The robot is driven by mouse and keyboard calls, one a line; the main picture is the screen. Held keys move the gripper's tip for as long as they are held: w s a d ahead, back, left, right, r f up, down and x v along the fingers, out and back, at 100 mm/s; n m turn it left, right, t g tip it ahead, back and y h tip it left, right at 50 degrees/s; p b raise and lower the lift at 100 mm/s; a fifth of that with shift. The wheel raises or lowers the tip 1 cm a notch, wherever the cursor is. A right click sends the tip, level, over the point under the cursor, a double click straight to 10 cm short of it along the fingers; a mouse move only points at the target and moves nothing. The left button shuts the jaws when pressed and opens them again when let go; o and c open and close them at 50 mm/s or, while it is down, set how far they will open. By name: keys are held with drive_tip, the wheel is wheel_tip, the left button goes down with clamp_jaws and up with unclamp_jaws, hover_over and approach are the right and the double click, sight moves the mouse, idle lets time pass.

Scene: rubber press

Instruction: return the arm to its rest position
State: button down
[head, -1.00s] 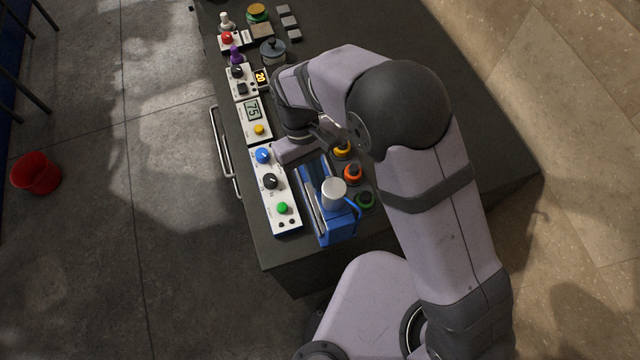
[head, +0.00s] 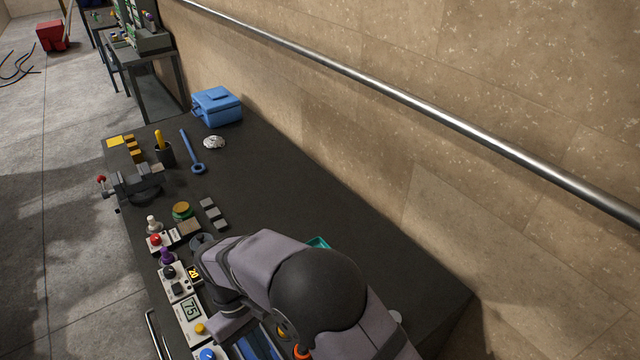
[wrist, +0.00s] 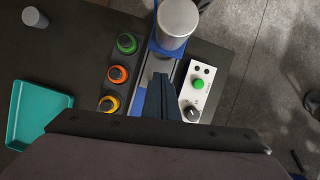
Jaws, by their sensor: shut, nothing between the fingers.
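My gripper (wrist: 161,80) is shut and empty in the wrist view. Its dark fingers point over the blue press, beside the white control panel (wrist: 202,85). Whether the fingertips touch the press is not clear. In the head view my arm reaches over the near end of the dark bench (head: 300,200). It hides the fingertips and much of the blue press (head: 258,345). The press's silver cylinder (wrist: 177,22) shows in the wrist view.
Green (wrist: 127,43), orange (wrist: 117,74) and yellow (wrist: 108,104) knobs stand beside the press. A teal tray (wrist: 38,110) and grey cup (wrist: 35,18) lie farther off. A vise (head: 135,183), blue box (head: 217,105) and wall rail (head: 400,95) are farther back. The bench's middle is clear.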

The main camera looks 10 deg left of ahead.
drive_tip(key=w+d+r+m+y+b, duration=0.1)
drive_tip(key=w+d+m+b, duration=0.15)
drive_tip(key=d, duration=0.55)
drive_tip(key=w+d+r+m+y+b, duration=0.1)
drive_tip(key=w+d+m, duration=0.25)
drive_tip(key=d, duration=0.55)
drive_tip(key=s+d+f+m+t+b, duration=0.1)
drive_tip(key=s+d+m, duration=0.1)
drive_tip(key=d, duration=0.5)
drive_tip(key=s+d+f+m+t+y+b, duration=0.1)
drive_tip(key=s+d+m, duration=0.2)
drive_tip(key=d, duration=0.5)
drive_tip(key=shift+s+b, duration=0.4)
drive_tip(key=shift+s, duration=0.3)
drive_tip(key=shift+f, duration=0.1)
wheel_tip(320, 180, down, 15)
drive_tip(key=b, duration=1.4)
drive_tip(key=shift+b, duration=0.35)
drive_tip(key=shift+r, duration=0.2)
